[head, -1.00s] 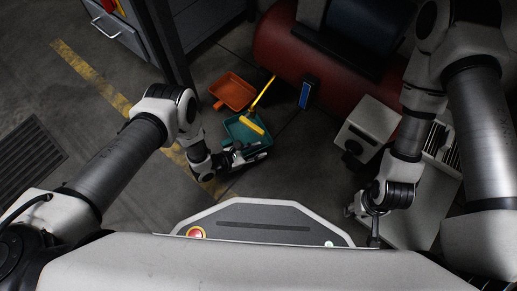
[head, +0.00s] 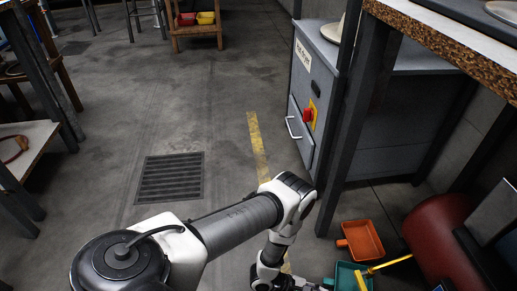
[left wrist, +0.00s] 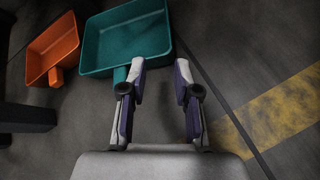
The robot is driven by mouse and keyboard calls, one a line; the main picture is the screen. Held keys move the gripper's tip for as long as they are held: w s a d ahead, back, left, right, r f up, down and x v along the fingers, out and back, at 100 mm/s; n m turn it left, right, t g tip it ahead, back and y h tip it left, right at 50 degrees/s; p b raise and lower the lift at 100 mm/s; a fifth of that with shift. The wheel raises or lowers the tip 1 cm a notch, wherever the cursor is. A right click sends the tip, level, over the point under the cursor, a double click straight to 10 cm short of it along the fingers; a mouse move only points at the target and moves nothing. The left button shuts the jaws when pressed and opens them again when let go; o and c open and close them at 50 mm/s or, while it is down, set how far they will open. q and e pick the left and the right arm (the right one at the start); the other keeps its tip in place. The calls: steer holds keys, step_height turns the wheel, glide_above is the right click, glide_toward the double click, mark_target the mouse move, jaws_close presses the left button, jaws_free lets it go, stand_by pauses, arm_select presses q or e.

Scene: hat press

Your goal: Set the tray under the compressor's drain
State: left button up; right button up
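A teal tray (left wrist: 125,38) with a short handle (left wrist: 120,75) lies on the floor in the left wrist view. It is partly cut off at the bottom of the head view (head: 348,278). An orange tray (head: 362,240) lies beside it and also shows in the left wrist view (left wrist: 53,47). My left gripper (left wrist: 160,72) is open and empty; its left finger is close beside the teal tray's handle, and I cannot tell if they touch. The compressor's red tank (head: 432,235) is at the lower right. The drain is not clearly visible. My right gripper is out of view.
A yellow rod (head: 390,264) runs between the teal tray and the tank. A grey cabinet (head: 318,75) and a workbench leg (head: 345,150) stand behind the trays. The floor on the left is open, with a grate (head: 170,178) and a yellow line (head: 257,145).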

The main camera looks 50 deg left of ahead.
arm_select(q)
steer(key=s+a+r+m+g+y, duration=0.3)
steer(key=s+a+r+m, duration=0.3)
steer(key=s+m, duration=0.2)
steer(key=s+a+r+m+g+y, duration=0.4)
steer(key=s+m, duration=0.5)
steer(key=m, duration=0.3)
step_height(320, 180, up, 4)
steer(key=shift+a+f+m+y, duration=0.2)
steer(key=shift+a+m+y, duration=0.1)
steer(key=shift+a+y, duration=0.75)
steer(key=shift+s+d, duration=0.1)
steer(key=shift+d, duration=0.1)
steer(key=shift+c, duration=0.3)
